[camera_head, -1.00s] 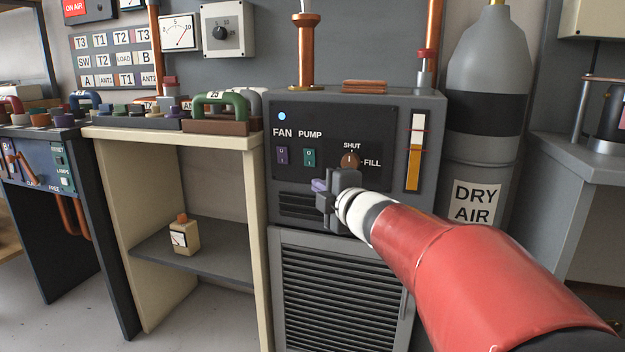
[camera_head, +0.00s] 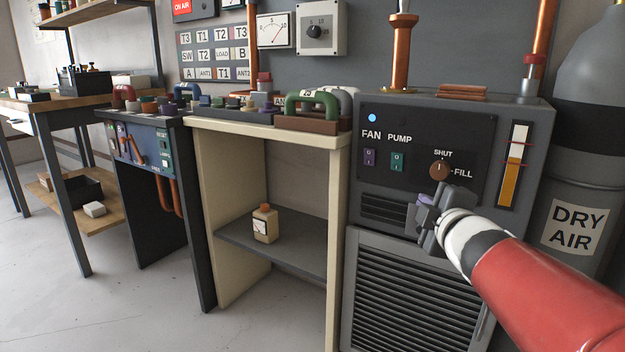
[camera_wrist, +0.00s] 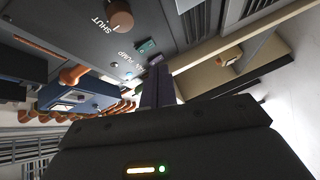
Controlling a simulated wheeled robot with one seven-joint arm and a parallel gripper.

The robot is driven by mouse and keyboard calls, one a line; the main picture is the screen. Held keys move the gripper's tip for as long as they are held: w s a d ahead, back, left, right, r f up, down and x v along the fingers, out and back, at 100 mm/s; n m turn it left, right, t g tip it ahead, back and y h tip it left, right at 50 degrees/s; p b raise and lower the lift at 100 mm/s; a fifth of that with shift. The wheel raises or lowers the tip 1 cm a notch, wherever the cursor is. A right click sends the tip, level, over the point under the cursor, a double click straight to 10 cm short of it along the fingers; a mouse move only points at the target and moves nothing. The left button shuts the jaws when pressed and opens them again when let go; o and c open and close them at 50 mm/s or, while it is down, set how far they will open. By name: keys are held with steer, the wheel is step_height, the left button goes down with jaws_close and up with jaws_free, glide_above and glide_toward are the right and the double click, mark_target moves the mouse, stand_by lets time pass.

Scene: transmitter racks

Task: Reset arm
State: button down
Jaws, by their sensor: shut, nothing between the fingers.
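My red and white arm reaches in from the lower right in the head view. My gripper (camera_head: 424,203) is shut and empty, in front of the grey fan and pump unit (camera_head: 535,130), just below its brown SHUT/FILL knob (camera_head: 439,170). I see a gap to the knob in the wrist view, where the knob (camera_wrist: 119,15) is at the top, apart from the fingers. The shut fingers also show in the wrist view (camera_wrist: 158,85). The purple FAN switch (camera_head: 369,157) and green PUMP switch (camera_head: 397,162) are left of the knob.
A blue control desk (camera_head: 140,147) stands further left. A DRY AIR cylinder (camera_head: 590,150) is at the right. The floor at the left is clear.

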steer(key=s+a+f+m+g+p, duration=0.2)
steer(key=s+m, duration=0.3)
steer(key=s, duration=0.3)
steer(key=s+a+f+m+g+p, duration=0.2)
steer(key=s+a+f+m+g, duration=0.2)
steer(key=s, duration=0.4)
steer(key=s+a+f+m+g+p, duration=0.2)
steer(key=s+a+f+m+g, duration=0.1)
steer(key=s, duration=0.5)
steer(key=f+m+g, duration=0.1)
steer(key=m+g, duration=0.1)
steer(key=shift+f+m, duration=0.25)
steer(key=shift+m, duration=0.15)
